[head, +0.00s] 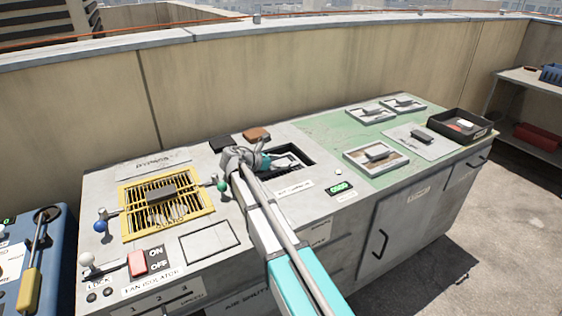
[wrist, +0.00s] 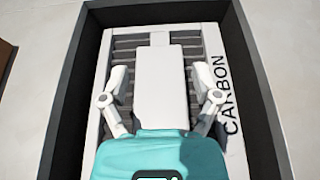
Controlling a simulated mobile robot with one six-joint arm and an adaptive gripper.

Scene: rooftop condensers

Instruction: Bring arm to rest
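My arm reaches from the bottom of the head view across the grey bench, and my gripper (head: 272,163) is over a dark-framed recess (head: 301,154). In the wrist view my gripper (wrist: 160,90) is open, its two fingers spread on either side of a white block (wrist: 162,75) with a gap on each side. The block lies on a slatted filter marked CARBON (wrist: 224,105), inside the dark frame (wrist: 262,90). My gripper and wrist hide part of the recess in the head view.
A yellow-framed grille (head: 133,230) with a dark block is on the left of the bench (head: 210,245). Levers and a red ON/OFF switch (head: 138,263) stand near it. Framed filters (head: 352,154) and a black tray (head: 487,127) are on the right. A wall runs behind.

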